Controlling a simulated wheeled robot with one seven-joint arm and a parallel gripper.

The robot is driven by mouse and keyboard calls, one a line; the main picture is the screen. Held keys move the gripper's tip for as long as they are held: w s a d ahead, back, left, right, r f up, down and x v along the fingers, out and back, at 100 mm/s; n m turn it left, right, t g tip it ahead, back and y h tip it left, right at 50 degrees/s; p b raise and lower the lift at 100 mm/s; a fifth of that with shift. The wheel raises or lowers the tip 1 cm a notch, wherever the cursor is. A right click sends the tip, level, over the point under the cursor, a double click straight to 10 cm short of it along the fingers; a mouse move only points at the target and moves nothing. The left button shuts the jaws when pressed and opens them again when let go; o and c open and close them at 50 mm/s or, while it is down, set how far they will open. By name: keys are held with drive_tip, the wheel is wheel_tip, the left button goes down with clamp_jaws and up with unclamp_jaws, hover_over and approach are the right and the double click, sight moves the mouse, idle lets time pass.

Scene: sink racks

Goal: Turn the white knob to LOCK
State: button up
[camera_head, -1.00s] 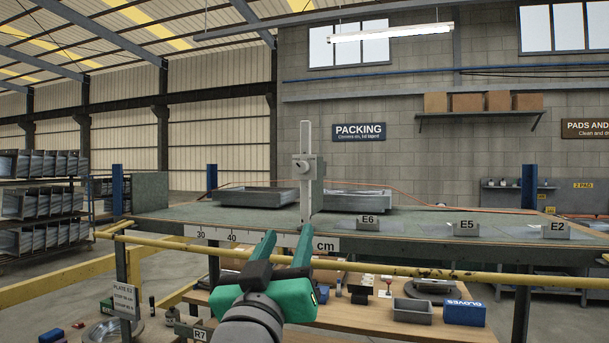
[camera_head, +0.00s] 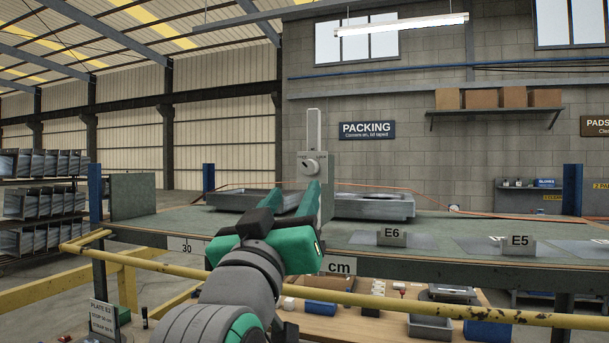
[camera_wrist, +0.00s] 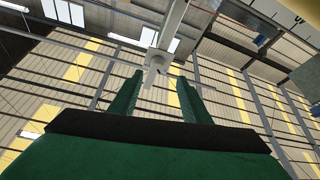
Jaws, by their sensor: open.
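The white knob (camera_head: 309,165) sits on a grey block on an upright post (camera_head: 314,125) that rises from the bench. Lettering above the knob is too small to read. My gripper (camera_head: 296,197) is green, with its two fingers apart and empty, pointing up toward the knob from below and in front. In the wrist view the knob (camera_wrist: 154,60) shows beyond the fingertips, nearer the left finger. My gripper (camera_wrist: 165,85) does not appear to touch it. My fingers hide the lower part of the post in the head view.
Two grey trays (camera_head: 250,199) (camera_head: 373,206) stand on the bench either side of the post. Label blocks E6 (camera_head: 391,236) and E5 (camera_head: 516,243) stand to the right. A yellow rail (camera_head: 420,307) runs along the bench front. A lower shelf holds boxes.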

sight(308, 171)
drive_tip(key=x, duration=0.8)
drive_tip(key=shift+w+d+r, duration=0.15)
drive_tip(key=shift+d+r, duration=0.1)
drive_tip(key=c, duration=1)
